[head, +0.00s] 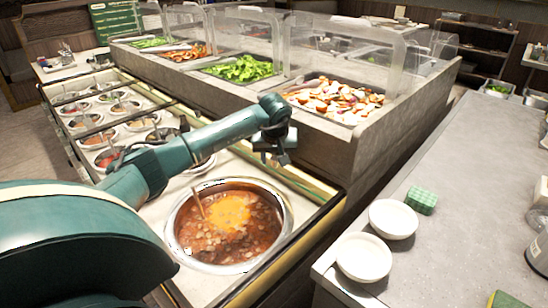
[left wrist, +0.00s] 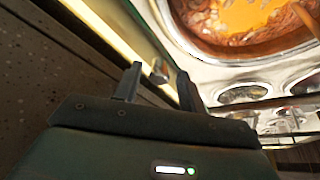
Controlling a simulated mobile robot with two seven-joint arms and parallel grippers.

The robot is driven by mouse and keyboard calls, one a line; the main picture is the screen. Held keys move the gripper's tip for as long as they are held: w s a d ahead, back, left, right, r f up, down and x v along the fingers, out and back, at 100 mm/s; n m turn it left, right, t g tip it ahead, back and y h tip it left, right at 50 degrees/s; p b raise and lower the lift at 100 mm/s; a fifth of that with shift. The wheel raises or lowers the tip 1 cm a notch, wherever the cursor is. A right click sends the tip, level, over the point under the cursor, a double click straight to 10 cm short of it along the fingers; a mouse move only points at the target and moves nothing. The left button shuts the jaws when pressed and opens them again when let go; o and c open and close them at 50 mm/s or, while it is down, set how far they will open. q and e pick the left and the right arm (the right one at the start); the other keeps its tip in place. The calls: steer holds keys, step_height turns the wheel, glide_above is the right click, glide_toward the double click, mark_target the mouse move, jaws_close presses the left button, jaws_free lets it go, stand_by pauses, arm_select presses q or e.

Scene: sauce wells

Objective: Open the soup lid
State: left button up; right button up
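The soup well (head: 174,240) is a round metal pot set in the counter, with orange-brown soup (head: 235,222) and a ladle handle (head: 200,206) showing in it. I see no separate lid over the soup; I cannot tell if a clear one is there. My left gripper (head: 276,156) hangs above and beyond the well's far right side, apart from it. In the left wrist view its two fingers (left wrist: 158,88) are spread with a gap. A small grey knob-like piece (left wrist: 158,72) shows between them, not visibly gripped. The soup (left wrist: 240,22) is at that view's upper right. My right gripper is not in view.
Smaller sauce wells (head: 105,137) line the counter at left. Behind the gripper stands a raised salad bar with clear guards (head: 340,55).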

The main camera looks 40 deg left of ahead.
arm_select(q)
steer(key=shift+r, duration=0.2)
steer(key=v, duration=1.2)
steer(key=shift+s+r, duration=0.1)
steer(key=shift+r, duration=0.3)
